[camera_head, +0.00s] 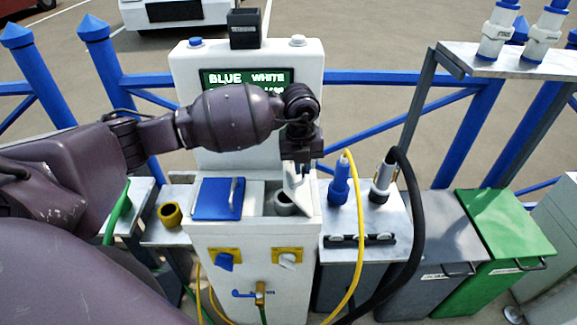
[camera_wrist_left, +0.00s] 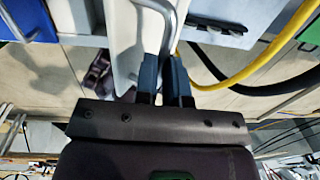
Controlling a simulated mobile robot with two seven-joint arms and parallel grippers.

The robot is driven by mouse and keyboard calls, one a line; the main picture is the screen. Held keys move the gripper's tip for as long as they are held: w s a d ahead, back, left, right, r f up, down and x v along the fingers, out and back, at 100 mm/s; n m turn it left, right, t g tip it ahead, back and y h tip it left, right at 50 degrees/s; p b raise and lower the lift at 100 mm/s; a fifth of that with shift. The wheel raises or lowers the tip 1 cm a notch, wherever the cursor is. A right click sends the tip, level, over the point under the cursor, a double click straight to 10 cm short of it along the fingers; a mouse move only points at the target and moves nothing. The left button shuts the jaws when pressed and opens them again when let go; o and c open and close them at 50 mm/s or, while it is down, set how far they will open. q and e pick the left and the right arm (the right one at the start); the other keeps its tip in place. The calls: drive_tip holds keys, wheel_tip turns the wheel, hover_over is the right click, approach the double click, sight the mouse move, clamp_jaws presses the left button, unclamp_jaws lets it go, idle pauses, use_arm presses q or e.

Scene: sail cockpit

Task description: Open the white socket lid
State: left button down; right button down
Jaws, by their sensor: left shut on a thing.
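The white socket lid (camera_head: 297,189) stands raised and tilted at the right of the white pedestal's top. A grey round socket (camera_head: 285,203) shows in the opening beside it. My left gripper (camera_head: 301,166) reaches over from the left and is at the lid; its tips are partly hidden in the head view. In the left wrist view the fingers of my left gripper (camera_wrist_left: 166,80) are shut on the grey lid handle (camera_wrist_left: 168,25), with the white lid (camera_wrist_left: 127,45) beside it. My right gripper is not in view.
A closed blue lid (camera_head: 217,199) lies left of the opening. Blue and grey plugs (camera_head: 339,186) with yellow and black cables stand close on the right. A yellow ring (camera_head: 170,214) sits on the left shelf. Grey and green bins (camera_head: 507,235) stand farther right.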

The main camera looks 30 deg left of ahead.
use_arm(q)
drive_tip(key=shift+w+d+f, duration=0.2)
drive_tip(key=shift+d+f, duration=0.15)
drive_tip(key=shift+d, duration=0.3)
drive_tip(key=shift+w+d+f+g+y, duration=0.1)
drive_tip(key=shift+w+d+g+y, duration=0.1)
drive_tip(key=shift+d+g+y, duration=0.3)
drive_tip(key=c, duration=1.2)
unclamp_jaws()
drive_tip(key=shift+w+a, duration=0.15)
drive_tip(key=shift+w, duration=0.05)
wheel_tip(320, 180, up, 11)
drive_tip(key=shift+w+d+p, duration=0.15)
drive_tip(key=shift+d+p, duration=0.2)
drive_tip(key=shift+p, duration=0.05)
drive_tip(key=shift+c, duration=0.2)
